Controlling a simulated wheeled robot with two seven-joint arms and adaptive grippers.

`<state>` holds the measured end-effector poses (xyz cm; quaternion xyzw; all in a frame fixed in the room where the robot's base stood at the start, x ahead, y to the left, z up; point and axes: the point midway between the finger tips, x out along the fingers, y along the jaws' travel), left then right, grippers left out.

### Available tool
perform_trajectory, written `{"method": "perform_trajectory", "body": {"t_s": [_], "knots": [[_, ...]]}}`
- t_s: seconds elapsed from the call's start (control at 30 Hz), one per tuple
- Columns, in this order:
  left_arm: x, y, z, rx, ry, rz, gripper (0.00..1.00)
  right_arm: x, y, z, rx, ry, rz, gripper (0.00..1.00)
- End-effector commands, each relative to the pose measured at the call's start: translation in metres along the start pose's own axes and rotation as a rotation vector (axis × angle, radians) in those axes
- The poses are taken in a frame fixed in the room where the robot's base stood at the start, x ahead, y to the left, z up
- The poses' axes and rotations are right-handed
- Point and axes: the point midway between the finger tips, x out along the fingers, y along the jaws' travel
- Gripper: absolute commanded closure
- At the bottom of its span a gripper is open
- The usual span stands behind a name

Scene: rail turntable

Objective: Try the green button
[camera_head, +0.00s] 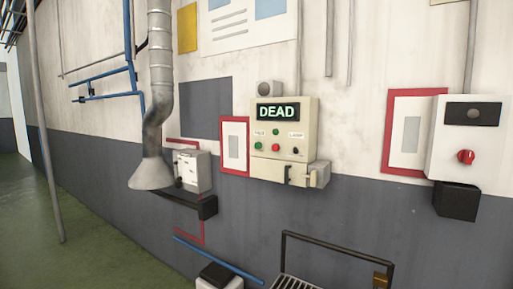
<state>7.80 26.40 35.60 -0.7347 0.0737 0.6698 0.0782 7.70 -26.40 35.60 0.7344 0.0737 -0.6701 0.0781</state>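A cream control box (308,115) hangs on the wall near the middle of the view. Its dark display (277,112) reads "DEAD" in pale green letters. Below it are two small green round parts: an upper one (276,132) and a lower left one (258,146). I cannot tell for sure which is a button and which a lamp. A red round part (275,147) sits right of the lower green one, and a small black knob (295,150) is farther right. Neither of my grippers shows in the view.
A grey box with a latch (316,175) juts out below the panel. A metal duct (160,70) and a small grey box (192,170) are to the left. A white box with a red knob (466,157) is at right. A dark metal frame (337,247) stands low in front.

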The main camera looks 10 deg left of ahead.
Motion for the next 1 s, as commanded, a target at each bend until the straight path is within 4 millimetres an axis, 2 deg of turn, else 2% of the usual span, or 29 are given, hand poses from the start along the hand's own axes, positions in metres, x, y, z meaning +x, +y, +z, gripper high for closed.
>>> {"method": "perform_trajectory", "body": {"t_s": [0.03, 0.23, 1.0], "knots": [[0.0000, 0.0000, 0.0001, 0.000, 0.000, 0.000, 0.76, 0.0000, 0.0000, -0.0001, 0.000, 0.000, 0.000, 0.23], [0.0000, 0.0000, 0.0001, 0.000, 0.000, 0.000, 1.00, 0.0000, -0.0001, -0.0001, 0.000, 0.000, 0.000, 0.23], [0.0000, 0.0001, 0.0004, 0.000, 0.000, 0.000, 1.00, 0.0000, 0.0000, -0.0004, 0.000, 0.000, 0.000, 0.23]]}}
